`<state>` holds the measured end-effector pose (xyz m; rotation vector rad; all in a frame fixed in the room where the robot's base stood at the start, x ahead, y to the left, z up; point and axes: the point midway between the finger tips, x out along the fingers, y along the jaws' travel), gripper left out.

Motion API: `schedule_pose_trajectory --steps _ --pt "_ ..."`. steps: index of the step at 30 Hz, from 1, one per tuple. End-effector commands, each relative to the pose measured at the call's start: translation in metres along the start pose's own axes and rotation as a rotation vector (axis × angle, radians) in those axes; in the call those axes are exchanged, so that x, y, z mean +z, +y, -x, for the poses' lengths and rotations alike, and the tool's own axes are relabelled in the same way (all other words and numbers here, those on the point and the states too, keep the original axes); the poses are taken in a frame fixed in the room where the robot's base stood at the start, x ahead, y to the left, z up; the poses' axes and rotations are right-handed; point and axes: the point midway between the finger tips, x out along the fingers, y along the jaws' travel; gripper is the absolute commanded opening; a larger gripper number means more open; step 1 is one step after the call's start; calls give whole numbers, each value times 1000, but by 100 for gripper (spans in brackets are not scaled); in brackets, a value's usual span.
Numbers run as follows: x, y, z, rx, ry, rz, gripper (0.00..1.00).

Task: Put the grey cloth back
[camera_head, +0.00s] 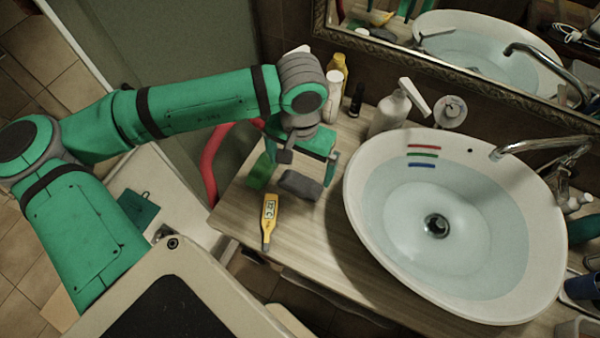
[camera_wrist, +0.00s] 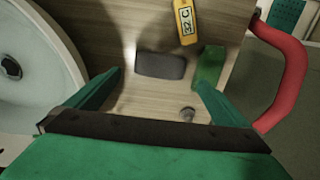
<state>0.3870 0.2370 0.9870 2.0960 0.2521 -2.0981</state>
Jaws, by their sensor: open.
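The grey cloth (camera_head: 301,185) lies on the wooden counter left of the basin, as a small dark folded block. It also shows in the wrist view (camera_wrist: 160,66), ahead of and between the fingers. My gripper (camera_head: 303,167) is open and empty, pointing down over the counter close to the cloth. In the wrist view my gripper (camera_wrist: 158,80) has one finger on each side, with the cloth just beyond the tips. I cannot tell whether a finger touches it.
A green block (camera_wrist: 210,66) lies beside the cloth, and a yellow thermometer (camera_head: 269,218) lies near the counter's front edge. The basin (camera_head: 365,235) stands to the right. A soap dispenser (camera_head: 388,112) and bottles (camera_head: 333,95) stand behind. A red curved bar (camera_head: 209,165) is left.

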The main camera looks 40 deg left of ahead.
Motion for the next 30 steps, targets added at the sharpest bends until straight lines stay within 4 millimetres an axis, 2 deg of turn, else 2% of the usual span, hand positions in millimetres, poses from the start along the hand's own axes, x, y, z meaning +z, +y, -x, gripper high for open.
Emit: schedule_pose_trajectory --steps 3,9,30 --pt "0 0 18 0 1 0 100" --pt "0 1 32 0 0 -3 100" --pt "0 2 34 0 -1 -4 100"
